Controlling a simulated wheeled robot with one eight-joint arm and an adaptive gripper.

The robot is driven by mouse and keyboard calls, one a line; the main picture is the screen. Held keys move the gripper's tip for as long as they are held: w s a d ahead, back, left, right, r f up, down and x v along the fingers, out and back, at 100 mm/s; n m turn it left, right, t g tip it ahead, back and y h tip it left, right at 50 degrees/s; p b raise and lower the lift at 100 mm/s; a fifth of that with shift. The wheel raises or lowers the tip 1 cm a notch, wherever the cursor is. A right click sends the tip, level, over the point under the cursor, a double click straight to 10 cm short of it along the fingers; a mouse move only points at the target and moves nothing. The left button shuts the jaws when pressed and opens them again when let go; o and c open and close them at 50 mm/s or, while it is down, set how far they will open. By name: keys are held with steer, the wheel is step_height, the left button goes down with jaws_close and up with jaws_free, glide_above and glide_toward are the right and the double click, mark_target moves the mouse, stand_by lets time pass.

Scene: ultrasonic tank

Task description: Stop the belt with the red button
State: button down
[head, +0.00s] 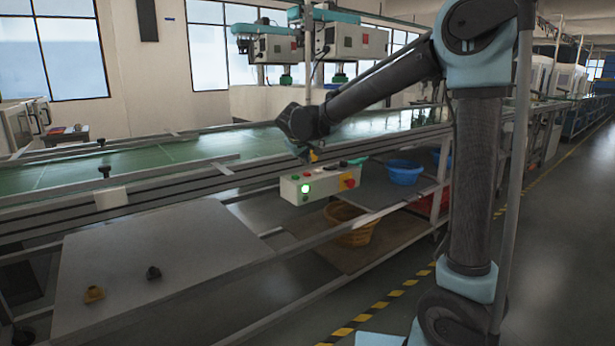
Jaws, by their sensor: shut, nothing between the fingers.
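A pale control box (322,184) hangs at the near edge of the green belt (165,160). A lit green button (305,189) is on the left of its front face. A red button (349,183) with yellow around it is at the box's right end. My gripper (311,156) is shut and empty, pointing down just above and behind the box, left of the red button. It looks apart from the button. The gripper's fingers are small and dark here, so their exact distance from the box is unclear.
A grey panel (160,255) with two small parts, one tan (94,294) and one dark (153,272), lies front left. Metal rails run along the belt's edge.

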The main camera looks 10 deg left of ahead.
steer(key=shift+f, duration=0.6)
steer(key=shift+f, duration=0.1)
stand_by(1.1)
steer(key=shift+f, duration=0.25)
steer(key=shift+f, duration=0.45)
stand_by(0.9)
steer(key=shift+r, duration=0.85)
steer(key=shift+r, duration=0.15)
steer(key=shift+r, duration=2.4)
